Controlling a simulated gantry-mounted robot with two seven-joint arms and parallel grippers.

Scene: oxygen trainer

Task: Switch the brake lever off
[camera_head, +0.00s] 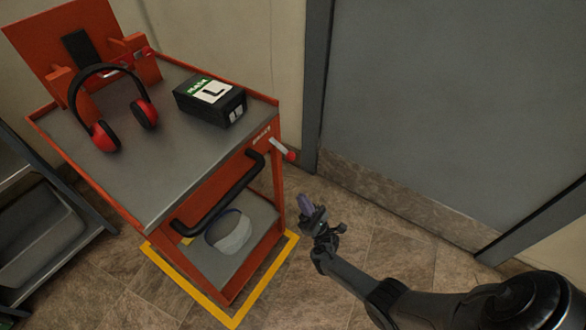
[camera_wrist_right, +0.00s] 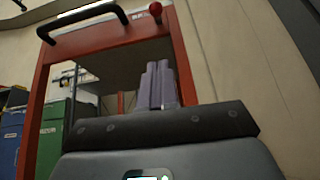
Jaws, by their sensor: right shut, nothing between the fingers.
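The brake lever (camera_head: 281,149) is a short pale bar with a red knob on the right side of the orange cart's front, beside the brake lettering. Its red knob also shows at the top of the right wrist view (camera_wrist_right: 156,9). My right gripper (camera_head: 305,203) is shut and empty. It is below the lever and to its right in the head view, apart from it. In the right wrist view its purple-grey fingers (camera_wrist_right: 158,85) are together, pointing up toward the cart's front. My left gripper is not in view.
The orange cart (camera_head: 150,200) carries red-and-black headphones (camera_head: 146,112) and a black box (camera_head: 210,102). A black handle (camera_head: 220,194) crosses its front. A face shield (camera_head: 228,232) lies on the lower shelf. A grey door (camera_head: 450,110) stands to the right; floor between is clear.

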